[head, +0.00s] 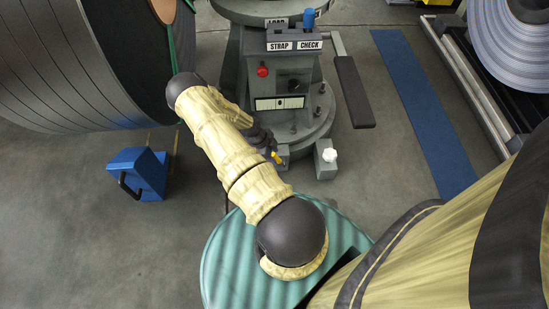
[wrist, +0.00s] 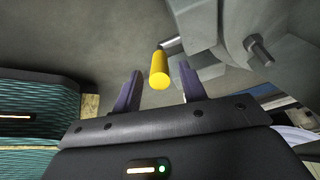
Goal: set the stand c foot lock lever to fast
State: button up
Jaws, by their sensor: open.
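The foot lock lever has a yellow cylindrical grip (wrist: 159,70) on a short metal rod, low at the stand's base in the wrist view. Its yellow end (head: 277,157) also shows in the head view, beside a grey block at the foot of the stand. My gripper (wrist: 158,82) is open, with its two dark fingers on either side of the yellow grip in the picture. I cannot tell whether either finger touches it. In the head view my arm hides most of the gripper. The stand (head: 290,75) carries labels reading STRAP and CHECK; no lever-position marking is readable.
A grey block with a white knob (head: 329,155) stands right of the lever. A padded dark bar (head: 353,92) sticks out at the stand's right. A blue box (head: 138,173) stands on the floor at left, near a large steel coil (head: 75,65). A blue floor strip (head: 425,115) lies right.

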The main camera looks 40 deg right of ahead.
jog(key=shift+x, duration=0.95)
grip_shut()
